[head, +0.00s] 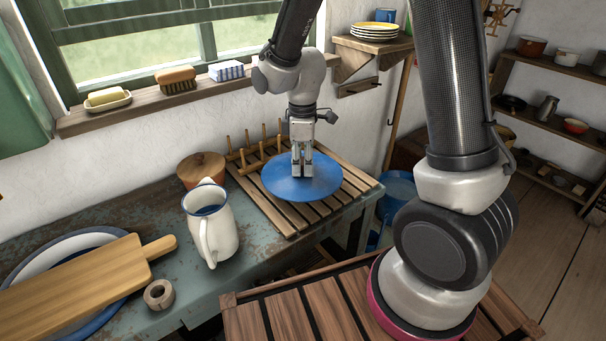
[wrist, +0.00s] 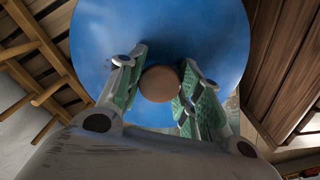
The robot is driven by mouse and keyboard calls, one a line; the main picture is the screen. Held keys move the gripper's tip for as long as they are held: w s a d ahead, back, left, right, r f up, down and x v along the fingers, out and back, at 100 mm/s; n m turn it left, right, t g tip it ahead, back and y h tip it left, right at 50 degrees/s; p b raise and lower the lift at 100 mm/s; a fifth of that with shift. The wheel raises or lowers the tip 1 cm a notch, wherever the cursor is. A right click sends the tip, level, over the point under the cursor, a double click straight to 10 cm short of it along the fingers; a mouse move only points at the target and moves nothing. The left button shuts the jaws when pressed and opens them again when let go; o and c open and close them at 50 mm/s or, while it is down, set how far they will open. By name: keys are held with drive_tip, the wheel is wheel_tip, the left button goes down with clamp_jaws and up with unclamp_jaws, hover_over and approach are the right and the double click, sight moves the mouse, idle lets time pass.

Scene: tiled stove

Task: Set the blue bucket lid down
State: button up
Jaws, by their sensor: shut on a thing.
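The blue bucket lid (head: 290,184) is a round blue disc over the slatted wooden rack (head: 280,219) on the table in the head view. I cannot tell whether it touches the slats. My gripper (head: 302,172) points down at the lid's middle. In the wrist view the lid (wrist: 205,40) fills the upper middle, and my gripper (wrist: 158,88) is shut with its green-padded fingers on either side of the lid's round brown knob (wrist: 160,82). A blue bucket (head: 398,187) stands low to the right of the table, partly hidden by my arm.
Wooden pegs (head: 245,148) rise from the rack behind the lid. A white enamel jug (head: 211,230) and a brown lidded pot (head: 200,168) stand left of the rack. A cutting board (head: 75,285) lies over a basin at the left. Bare tabletop shows right of the jug.

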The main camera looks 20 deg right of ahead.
sight(303, 171)
drive_tip(key=shift+f, duration=2.05)
drive_tip(key=shift+f, duration=0.1)
drive_tip(key=o, duration=1.2)
drive_tip(key=shift+c, duration=0.2)
